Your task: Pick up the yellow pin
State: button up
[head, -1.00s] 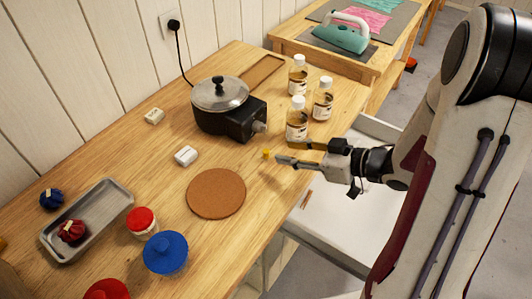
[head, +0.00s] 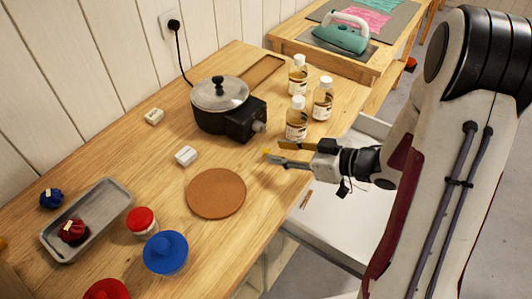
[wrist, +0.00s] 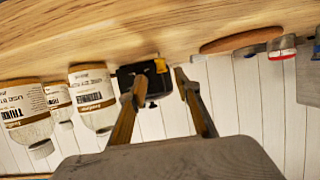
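The small yellow pin (head: 266,152) is upright on the wooden table (head: 130,180), between the cork mat and the black cooker. My gripper (head: 274,151) is open, low over the table, with its fingertips at the pin. In the wrist view, the pin (wrist: 161,66) shows in the gap between the two fingertips of my gripper (wrist: 160,77), near its far end. Whether either finger touches the pin cannot be told.
The black cooker (head: 229,122) with a lidded pot and several bottles (head: 297,124) stand behind the gripper. The round cork mat (head: 216,194) lies in front and left. An open drawer (head: 330,225) is below the arm.

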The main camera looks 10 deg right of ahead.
aim_at(267, 151)
dwell(0.4)
jog(key=shift+s+x, duration=0.2)
jog(key=shift+x, duration=2.55)
jog(key=shift+s, duration=0.1)
jog(key=c, duration=0.9)
